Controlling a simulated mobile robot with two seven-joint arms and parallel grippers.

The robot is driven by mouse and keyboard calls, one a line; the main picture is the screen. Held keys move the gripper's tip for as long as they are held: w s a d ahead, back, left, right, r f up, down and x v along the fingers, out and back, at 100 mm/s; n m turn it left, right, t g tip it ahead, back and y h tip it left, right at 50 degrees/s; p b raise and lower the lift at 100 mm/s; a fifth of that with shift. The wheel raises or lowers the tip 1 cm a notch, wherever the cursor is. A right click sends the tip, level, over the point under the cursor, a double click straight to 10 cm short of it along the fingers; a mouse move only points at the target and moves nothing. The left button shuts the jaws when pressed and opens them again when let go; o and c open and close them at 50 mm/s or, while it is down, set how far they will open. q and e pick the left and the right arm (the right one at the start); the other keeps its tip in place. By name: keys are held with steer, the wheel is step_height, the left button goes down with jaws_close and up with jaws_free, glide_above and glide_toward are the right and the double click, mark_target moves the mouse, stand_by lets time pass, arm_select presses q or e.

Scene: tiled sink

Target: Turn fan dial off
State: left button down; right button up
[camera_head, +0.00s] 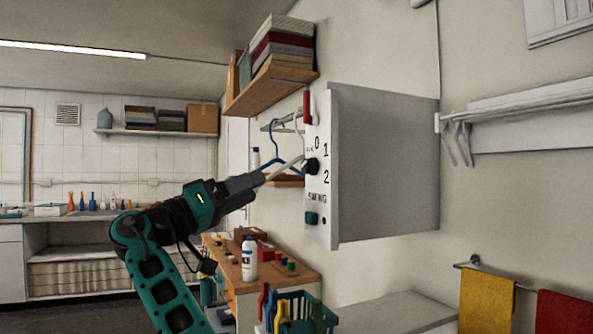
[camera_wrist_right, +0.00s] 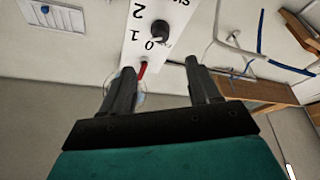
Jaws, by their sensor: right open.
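The fan dial (camera_head: 311,166) is a black round knob on the white front panel of a grey wall box, with the numbers 0, 1 and 2 around it. The right wrist view shows the dial (camera_wrist_right: 160,32) upside down, beyond the fingertips; which number it points to is unclear. My left gripper is not in view.
Hangers (camera_head: 272,148) hang behind the fingers. A wooden shelf (camera_head: 272,88) with books is above. A bottle (camera_head: 249,258) stands on the workbench below.

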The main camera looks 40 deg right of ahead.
mark_target(303, 166)
steer(key=p+x, duration=0.1)
steer(key=x, duration=0.9)
steer(key=shift+d+r, duration=0.15)
steer(key=shift+d, duration=0.25)
steer(key=shift+x, duration=0.8)
steer(key=c, duration=1)
